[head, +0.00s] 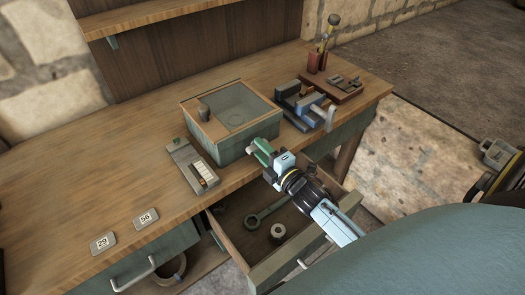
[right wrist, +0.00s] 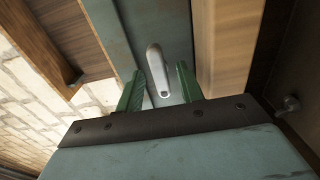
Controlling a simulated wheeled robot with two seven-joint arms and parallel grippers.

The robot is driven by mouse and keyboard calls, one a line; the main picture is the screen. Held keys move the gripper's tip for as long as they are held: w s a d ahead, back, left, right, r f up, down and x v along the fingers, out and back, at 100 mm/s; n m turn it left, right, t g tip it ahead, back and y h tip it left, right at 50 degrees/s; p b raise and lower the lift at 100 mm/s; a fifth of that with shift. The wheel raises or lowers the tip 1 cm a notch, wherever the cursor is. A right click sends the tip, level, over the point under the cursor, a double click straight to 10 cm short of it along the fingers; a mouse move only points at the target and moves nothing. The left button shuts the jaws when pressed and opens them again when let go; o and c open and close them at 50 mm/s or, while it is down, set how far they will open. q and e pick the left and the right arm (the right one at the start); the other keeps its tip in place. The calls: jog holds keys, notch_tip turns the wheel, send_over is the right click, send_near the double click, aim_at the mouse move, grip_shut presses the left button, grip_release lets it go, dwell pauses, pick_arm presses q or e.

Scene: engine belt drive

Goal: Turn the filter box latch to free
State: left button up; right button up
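The filter box appears to be the grey-green box (head: 234,150) with a wood-rimmed top, standing on the workbench. My right gripper (head: 261,149) is at its front right side. In the right wrist view a pale grey, rounded bar, seemingly the latch (right wrist: 155,65), lies on a grey-green panel (right wrist: 185,22). The green fingers of my right gripper (right wrist: 160,73) are open on either side of the bar's lower part, with gaps visible on both sides. The latch cannot be made out in the head view. My left gripper is not in view.
An open drawer (head: 240,249) below my right arm holds a wrench (head: 268,212) and a ring (head: 278,231). A blue vise (head: 300,105) stands right of the box, and a small panel (head: 190,165) lies left of it.

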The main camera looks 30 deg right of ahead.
grip_shut()
jog(key=shift+m, duration=0.3)
jog(key=m+p, duration=0.2)
jog(key=m, duration=0.1)
jog(key=shift+r+m, duration=0.1)
jog(key=shift+m, duration=0.3)
jog(key=m+p, duration=0.2)
jog(key=m, duration=0.2)
jog(key=shift+m, duration=0.3)
jog(key=m+p, duration=0.1)
jog(key=m, duration=0.3)
jog(key=shift+p, duration=0.35)
jog(key=m, duration=0.4)
jog(key=shift+m+p, duration=0.3)
jog(key=shift+p, duration=0.1)
jog(key=shift+m, duration=0.3)
